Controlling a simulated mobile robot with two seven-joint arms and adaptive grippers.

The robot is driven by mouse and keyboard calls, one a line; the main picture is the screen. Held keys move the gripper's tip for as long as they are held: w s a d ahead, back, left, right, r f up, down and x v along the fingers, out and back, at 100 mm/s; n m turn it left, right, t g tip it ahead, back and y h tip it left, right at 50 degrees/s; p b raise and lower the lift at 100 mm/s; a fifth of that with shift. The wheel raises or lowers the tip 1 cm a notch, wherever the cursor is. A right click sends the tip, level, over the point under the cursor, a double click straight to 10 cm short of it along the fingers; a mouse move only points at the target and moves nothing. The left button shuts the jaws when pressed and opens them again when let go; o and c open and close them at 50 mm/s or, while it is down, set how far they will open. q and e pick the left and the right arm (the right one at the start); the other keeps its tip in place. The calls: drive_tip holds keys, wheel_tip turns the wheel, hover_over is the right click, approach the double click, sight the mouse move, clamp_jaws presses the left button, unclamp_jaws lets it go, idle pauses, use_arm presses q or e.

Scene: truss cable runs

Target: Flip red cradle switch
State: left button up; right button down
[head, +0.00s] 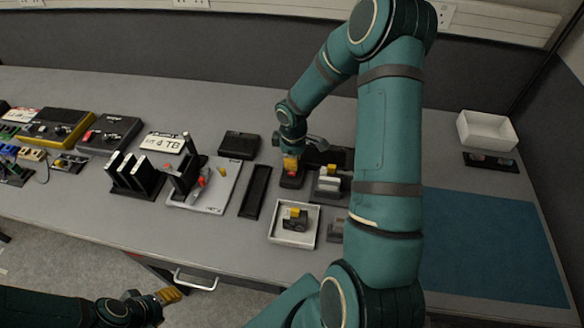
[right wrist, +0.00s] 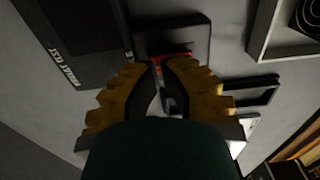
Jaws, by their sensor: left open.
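A dark box with a red part, apparently the red cradle switch (right wrist: 172,57), lies on the grey table just ahead of my right fingertips in the right wrist view. In the head view its red part (head: 291,174) shows just below my right gripper (head: 291,161). My right gripper's yellow-and-black fingers (right wrist: 160,68) are close together with a narrow gap at the tips. They partly hide the box, and I cannot tell whether they touch it. My left gripper (head: 169,296) is open and empty at the lower left of the head view, in front of the table edge.
A white tray (head: 273,235) holding a small device stands in front of the right gripper. A dark holder with upright plates (head: 133,172) and a white board (head: 213,202) are to the left. A blue mat (head: 490,250) and an empty white bin (head: 487,127) are to the right.

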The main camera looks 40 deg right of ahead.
drive_tip(key=shift+r+p, duration=2)
drive_tip(key=shift+r, duration=0.95)
drive_tip(key=shift+f, duration=0.1)
